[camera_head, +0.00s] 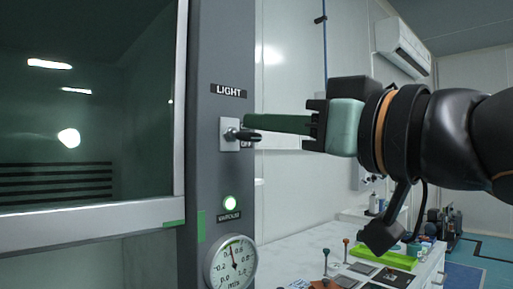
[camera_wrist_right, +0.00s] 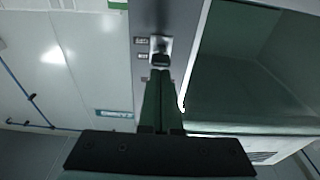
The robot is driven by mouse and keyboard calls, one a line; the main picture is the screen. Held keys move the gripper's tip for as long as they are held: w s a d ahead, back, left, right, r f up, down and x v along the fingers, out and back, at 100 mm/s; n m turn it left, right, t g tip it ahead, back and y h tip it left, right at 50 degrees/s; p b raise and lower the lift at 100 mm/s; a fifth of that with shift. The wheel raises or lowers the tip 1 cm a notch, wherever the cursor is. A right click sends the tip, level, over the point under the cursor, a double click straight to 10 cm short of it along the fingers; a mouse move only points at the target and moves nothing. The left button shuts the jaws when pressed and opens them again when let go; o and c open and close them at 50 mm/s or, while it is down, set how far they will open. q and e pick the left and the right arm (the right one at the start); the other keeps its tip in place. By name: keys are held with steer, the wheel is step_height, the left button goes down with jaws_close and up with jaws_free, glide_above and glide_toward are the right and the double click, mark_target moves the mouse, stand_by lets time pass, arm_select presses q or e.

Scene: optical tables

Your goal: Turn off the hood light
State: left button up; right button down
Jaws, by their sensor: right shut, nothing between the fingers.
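The hood light switch (camera_head: 229,134) is a white plate with a dark-tipped toggle lever on the grey hood post, under a LIGHT label (camera_head: 228,91). The lever sticks out to the right in the head view. It also shows in the right wrist view (camera_wrist_right: 160,56), just beyond the fingertips. My right gripper (camera_head: 248,123) is shut and empty, its green fingers together and pointing left. Its tips are just above the lever in the head view; I cannot tell if they touch it. The fingers also show in the wrist view (camera_wrist_right: 162,76). My left gripper is out of view.
A lit round indicator (camera_head: 230,202) and a dial gauge (camera_head: 230,262) sit lower on the post. The hood's glass sash (camera_head: 90,110) is at the left, with bright spots showing in it. A bench (camera_head: 305,262) with tools and a green tray (camera_head: 383,259) stands below right.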

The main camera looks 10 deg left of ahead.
step_height(320, 180, up, 4)
steer(key=s+d+p, duration=0.1)
steer(key=d+p, duration=0.1)
steer(key=p, duration=0.2)
arm_select(q)
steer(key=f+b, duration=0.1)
steer(key=b, duration=0.3)
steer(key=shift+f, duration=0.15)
arm_select(e)
steer(key=s+d+f, duration=0.4)
steer(key=d+f, duration=0.1)
steer(key=f, duration=0.3)
steer(key=shift+f, duration=0.35)
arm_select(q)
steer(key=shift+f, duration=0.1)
